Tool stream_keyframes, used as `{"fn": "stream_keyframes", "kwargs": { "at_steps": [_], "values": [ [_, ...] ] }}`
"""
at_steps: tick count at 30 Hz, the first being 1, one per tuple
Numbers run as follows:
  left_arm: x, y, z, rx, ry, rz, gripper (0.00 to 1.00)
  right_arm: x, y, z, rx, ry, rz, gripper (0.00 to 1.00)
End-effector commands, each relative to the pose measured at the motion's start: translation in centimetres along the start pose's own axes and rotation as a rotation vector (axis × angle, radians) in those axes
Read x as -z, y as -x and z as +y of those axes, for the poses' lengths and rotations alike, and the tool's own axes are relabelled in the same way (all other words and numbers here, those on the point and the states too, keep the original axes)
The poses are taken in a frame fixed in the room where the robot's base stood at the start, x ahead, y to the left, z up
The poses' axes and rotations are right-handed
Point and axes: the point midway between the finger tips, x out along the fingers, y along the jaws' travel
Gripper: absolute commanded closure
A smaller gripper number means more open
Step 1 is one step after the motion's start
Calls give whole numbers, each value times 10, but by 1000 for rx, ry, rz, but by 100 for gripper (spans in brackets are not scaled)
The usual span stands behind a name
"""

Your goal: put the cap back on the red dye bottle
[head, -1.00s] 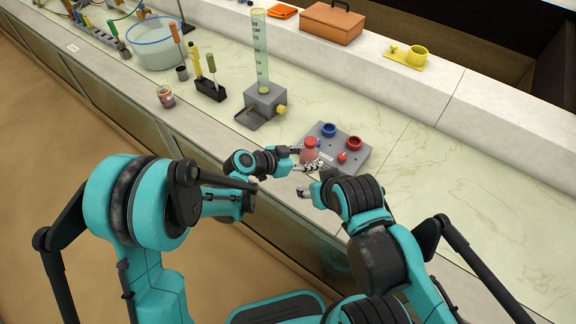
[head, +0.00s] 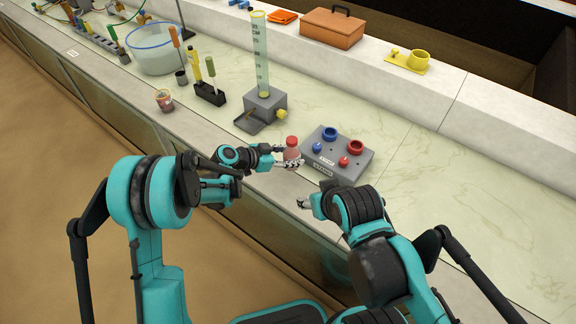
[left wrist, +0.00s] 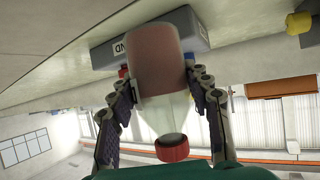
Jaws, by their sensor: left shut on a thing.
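The red dye bottle (head: 292,154) is upright in my left gripper (head: 290,161), beside the left end of a grey stand (head: 334,168). In the left wrist view, the fingers (left wrist: 166,100) close on both sides of the bottle's clear body with pink-red contents (left wrist: 157,62). A red ring or cap (left wrist: 172,147) is at its mouth end; I cannot tell which. A small red cap-like piece (head: 344,161) sits on the stand, with a small blue one (head: 317,147) beside it. My right gripper (head: 301,203) is near the counter's front edge; its finger opening is unclear.
Blue (head: 330,133) and red (head: 356,147) rings are on the stand's back. A measuring cylinder (head: 261,60) on a grey base stands behind left. A black tool holder (head: 210,94) and small jar (head: 164,100) are farther left. The counter right of the stand is clear.

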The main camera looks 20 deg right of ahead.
Motion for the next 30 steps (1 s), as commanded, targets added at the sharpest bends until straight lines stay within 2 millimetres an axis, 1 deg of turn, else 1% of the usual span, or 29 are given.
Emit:
{"fn": "stream_keyframes", "kwargs": {
  "at_steps": [1, 3, 6, 15, 17, 21, 24, 30],
  "values": [
    [-6, -2, -7, 1, 0, 0, 100, -2, -3, 0, 0, 0, 0, 46],
    [-8, -2, -13, 1, 0, 1, 100, -3, -4, 0, 0, 0, 0, 46],
    [-10, -2, -16, 0, -1, 1, 100, -3, -4, 0, 0, 0, 0, 46],
    [-11, -3, -16, 0, 0, 1, 100, -3, -5, 0, 0, 0, 0, 46],
    [-15, -5, -16, 0, 0, 1, 100, -5, -7, 0, 0, 0, 0, 46],
    [-35, -16, -16, 0, 0, 1, 100, -11, -16, 0, 0, 0, 0, 46],
    [-45, -21, -16, 0, 0, 1, 100, -14, -20, 0, 0, 0, 0, 46],
    [-44, -21, -15, 0, 0, 1, 100, -13, -19, 0, 0, 0, 0, 46]
  ]
}}
